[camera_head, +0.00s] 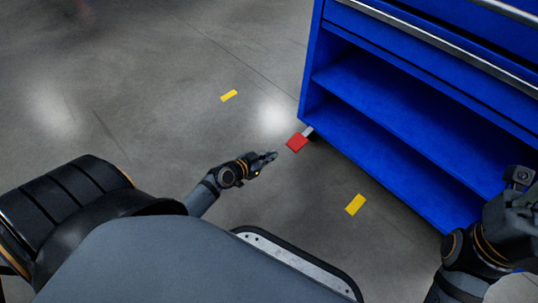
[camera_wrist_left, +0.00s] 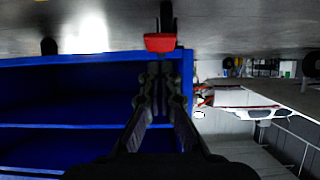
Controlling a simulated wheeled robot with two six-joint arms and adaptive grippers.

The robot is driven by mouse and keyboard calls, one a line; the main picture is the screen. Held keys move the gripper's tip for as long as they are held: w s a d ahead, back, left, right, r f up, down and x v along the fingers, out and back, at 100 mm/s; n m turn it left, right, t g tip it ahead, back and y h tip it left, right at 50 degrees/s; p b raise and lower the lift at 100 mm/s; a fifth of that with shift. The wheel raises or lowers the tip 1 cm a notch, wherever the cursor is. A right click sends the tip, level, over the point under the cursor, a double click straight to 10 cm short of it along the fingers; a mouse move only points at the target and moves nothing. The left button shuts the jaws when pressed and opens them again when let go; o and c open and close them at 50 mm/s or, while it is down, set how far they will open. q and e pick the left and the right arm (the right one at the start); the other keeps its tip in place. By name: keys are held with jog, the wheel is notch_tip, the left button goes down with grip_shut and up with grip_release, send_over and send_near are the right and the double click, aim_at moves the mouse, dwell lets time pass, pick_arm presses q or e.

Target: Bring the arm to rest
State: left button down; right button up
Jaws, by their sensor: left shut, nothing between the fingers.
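My left gripper (camera_head: 272,155) shows in the head view, stretched out over the floor in front of a blue cabinet. Its fingers are shut with nothing between them. The wrist view also shows the closed fingers of my left gripper (camera_wrist_left: 159,68) pointing toward a red block-like part (camera_wrist_left: 160,42). In the head view this red part (camera_head: 297,142) is at the cabinet's lower corner, just beyond the fingertips, with a gap seen between. My right arm (camera_head: 478,245) is at the right edge; its fingers are not seen.
The blue cabinet (camera_head: 400,105), with open shelves and drawers above, fills the upper right. The grey floor (camera_head: 130,70) on the left is clear.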

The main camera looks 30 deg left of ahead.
pick_arm(q)
jog(key=shift+s+a, duration=0.1)
jog(key=shift+s, duration=0.25)
jog(key=shift+r, duration=0.1)
